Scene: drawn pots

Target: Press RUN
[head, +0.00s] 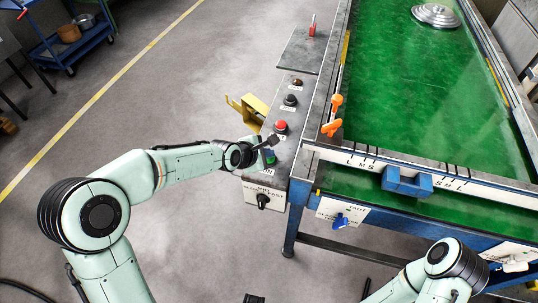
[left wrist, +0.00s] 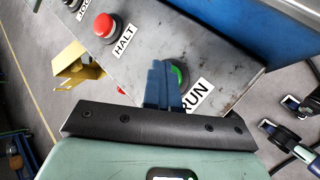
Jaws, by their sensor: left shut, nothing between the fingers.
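The green RUN button (head: 269,158) sits near the front end of a grey control panel (head: 296,108). Its RUN label (left wrist: 196,97) reads clearly in the left wrist view. There the green button (left wrist: 179,73) is partly hidden behind my left gripper (left wrist: 161,65). The gripper's blue fingers are shut and empty, and the tips appear just left of the button's middle. In the head view my left gripper (head: 270,142) is over the panel, close by the button on the side toward HALT. I cannot tell whether the tips touch it.
The red HALT button (head: 281,126) sits behind RUN, with a black button (head: 290,100) farther back. A yellow bracket (head: 248,107) stands left of the panel. A green-topped table (head: 420,100) with orange clamps (head: 332,127) is on the right.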

